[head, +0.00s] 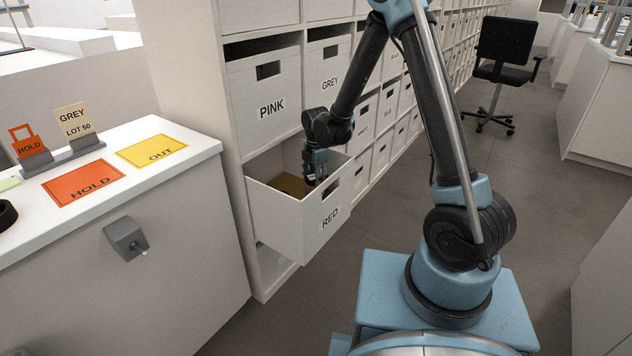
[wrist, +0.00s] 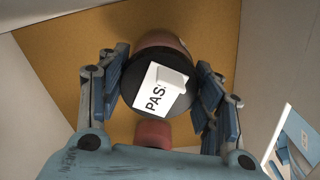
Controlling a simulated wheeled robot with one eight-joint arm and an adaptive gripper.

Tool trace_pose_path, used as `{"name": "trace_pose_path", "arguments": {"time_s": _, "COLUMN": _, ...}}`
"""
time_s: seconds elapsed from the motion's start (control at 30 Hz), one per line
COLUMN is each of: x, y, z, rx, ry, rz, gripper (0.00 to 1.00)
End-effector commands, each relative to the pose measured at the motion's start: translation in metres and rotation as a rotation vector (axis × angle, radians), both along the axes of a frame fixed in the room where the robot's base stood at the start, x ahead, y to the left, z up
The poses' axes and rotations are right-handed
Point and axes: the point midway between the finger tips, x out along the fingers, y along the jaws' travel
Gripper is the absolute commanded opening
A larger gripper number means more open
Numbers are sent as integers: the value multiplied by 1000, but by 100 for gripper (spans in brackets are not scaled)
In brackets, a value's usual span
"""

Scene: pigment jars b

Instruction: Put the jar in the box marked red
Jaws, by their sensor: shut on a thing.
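The jar (wrist: 160,90) shows in the wrist view with a black lid, a white label reading "PAS" and part of a reddish body behind the lid. My gripper (wrist: 160,78) is shut on it, with one blue-padded finger on each side. In the head view my gripper (head: 314,170) reaches down inside the pulled-out box marked RED (head: 323,232). The jar cannot be made out in that view. The box's brown floor (head: 289,185) shows below the gripper. I cannot tell whether the jar touches it.
Boxes marked PINK (head: 264,97) and GREY (head: 328,75) sit shut above in the white shelving. A counter at left bears an orange HOLD mat (head: 83,184) and a yellow OUT mat (head: 152,151). A reddish piece (wrist: 153,133) shows near the jar. A chair (head: 503,52) stands far back.

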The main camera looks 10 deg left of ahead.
Motion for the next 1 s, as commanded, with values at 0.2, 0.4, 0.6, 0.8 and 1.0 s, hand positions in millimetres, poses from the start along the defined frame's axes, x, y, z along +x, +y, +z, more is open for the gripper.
{"name": "trace_pose_path", "arguments": {"time_s": 0.2, "x": 0, "y": 0, "z": -1, "rx": 0, "ry": 0, "rz": 0, "gripper": 80}}
{"name": "trace_pose_path", "arguments": {"time_s": 0.4, "x": 0, "y": 0, "z": -1, "rx": 0, "ry": 0, "rz": 0, "gripper": 80}}
{"name": "trace_pose_path", "arguments": {"time_s": 0.6, "x": 0, "y": 0, "z": 0, "rx": 0, "ry": 0, "rz": 0, "gripper": 80}}
{"name": "trace_pose_path", "arguments": {"time_s": 0.8, "x": 0, "y": 0, "z": 14, "rx": 0, "ry": 0, "rz": 0, "gripper": 80}}
{"name": "trace_pose_path", "arguments": {"time_s": 1.0, "x": -1, "y": -1, "z": 43, "rx": 0, "ry": 0, "rz": 1, "gripper": 80}}
